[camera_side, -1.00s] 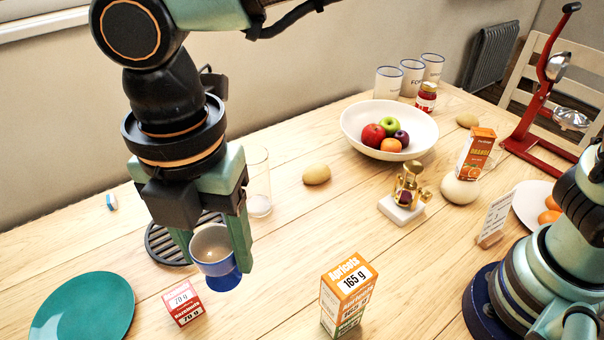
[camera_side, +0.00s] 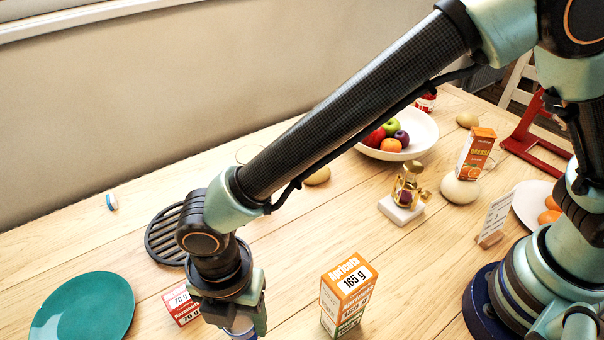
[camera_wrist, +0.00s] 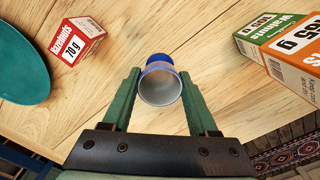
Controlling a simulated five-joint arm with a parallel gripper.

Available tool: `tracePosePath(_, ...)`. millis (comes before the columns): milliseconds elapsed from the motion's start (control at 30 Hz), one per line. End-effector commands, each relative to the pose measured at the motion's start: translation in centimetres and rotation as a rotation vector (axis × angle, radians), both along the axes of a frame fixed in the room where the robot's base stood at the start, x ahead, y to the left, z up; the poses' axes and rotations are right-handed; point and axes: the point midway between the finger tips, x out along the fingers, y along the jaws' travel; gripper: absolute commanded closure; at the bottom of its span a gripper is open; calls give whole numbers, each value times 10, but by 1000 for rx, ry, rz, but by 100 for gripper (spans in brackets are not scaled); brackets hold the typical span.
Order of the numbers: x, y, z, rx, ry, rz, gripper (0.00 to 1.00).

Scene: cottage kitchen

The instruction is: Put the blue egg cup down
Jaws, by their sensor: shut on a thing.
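The blue egg cup (camera_wrist: 158,64) is between the two green fingers of my gripper (camera_wrist: 160,85) in the wrist view. The fingers are shut on its sides. Its pale inside faces the wrist camera and its blue foot points away. In the side view my gripper (camera_side: 237,322) is low at the bottom edge, and only a small part of the cup (camera_side: 240,326) shows below it. I cannot tell whether the cup touches the table.
A hazelnuts box (camera_side: 181,305) stands just left of my gripper, beside a teal plate (camera_side: 85,312). A taller apricots box (camera_side: 345,295) stands to the right. A black trivet (camera_side: 165,236) lies behind. Bare wood (camera_wrist: 150,25) lies beyond the cup in the wrist view.

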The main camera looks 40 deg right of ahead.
Motion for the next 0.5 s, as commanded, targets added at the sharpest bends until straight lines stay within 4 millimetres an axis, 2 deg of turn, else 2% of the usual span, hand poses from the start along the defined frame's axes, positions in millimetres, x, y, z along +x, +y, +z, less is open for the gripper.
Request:
tracePosePath(100,0,-1,-19,-4,2,0,98)
tracePosePath(200,0,0,-28,-2,1,0,98)
tracePosePath(500,0,0,-30,1,-1,0,98)
